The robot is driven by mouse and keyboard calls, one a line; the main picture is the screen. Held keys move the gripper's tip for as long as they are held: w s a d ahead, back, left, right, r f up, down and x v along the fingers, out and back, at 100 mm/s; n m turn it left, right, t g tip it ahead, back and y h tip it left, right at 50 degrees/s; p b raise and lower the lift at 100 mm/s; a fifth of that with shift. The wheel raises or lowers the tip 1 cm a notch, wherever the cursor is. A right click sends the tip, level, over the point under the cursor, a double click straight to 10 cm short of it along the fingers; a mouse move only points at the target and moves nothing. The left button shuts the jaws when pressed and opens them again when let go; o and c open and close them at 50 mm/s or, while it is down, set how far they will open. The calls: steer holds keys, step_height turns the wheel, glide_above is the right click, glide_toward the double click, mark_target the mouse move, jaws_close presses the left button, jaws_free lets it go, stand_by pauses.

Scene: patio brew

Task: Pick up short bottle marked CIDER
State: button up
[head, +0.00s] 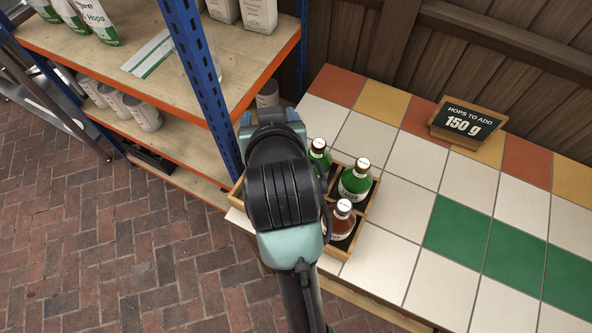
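A wooden crate (373,199) with compartments stands at the left end of the tiled counter, partly hidden behind my arm. It holds a green bottle (355,182) with a pale label and white cap, another green bottle (319,158) partly covered by my arm, and a brown bottle (343,220) nearest the front. The label words are too small to read, so I cannot tell which is CIDER. The end of my arm with my gripper (268,120) is over the left side of the crate. Its fingertips are hidden, and I cannot see whether it holds anything.
The tiled counter (400,200) is clear to the right of the crate. A shelf rack with a blue post (205,85) stands close left of my arm, holding bags and cans (142,113).

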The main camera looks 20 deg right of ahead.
steer(key=s+m+g+y+p, duration=0.1)
steer(key=s+g+p, duration=0.5)
steer(key=s+p, duration=0.55)
steer(key=shift+g, duration=0.3)
steer(key=shift+a+p+x, duration=0.15)
steer(key=shift+p+x, duration=0.45)
steer(key=shift+x, duration=2.5)
steer(key=shift+a+p+x, duration=0.2)
steer(key=shift+p+x, duration=0.4)
steer(key=shift+x, duration=2.45)
steer(key=shift+w+d+f, duration=0.1)
steer(key=shift+w+f, duration=0.3)
steer(key=shift+f, duration=0.2)
jaws_close()
steer(key=shift+r, duration=0.1)
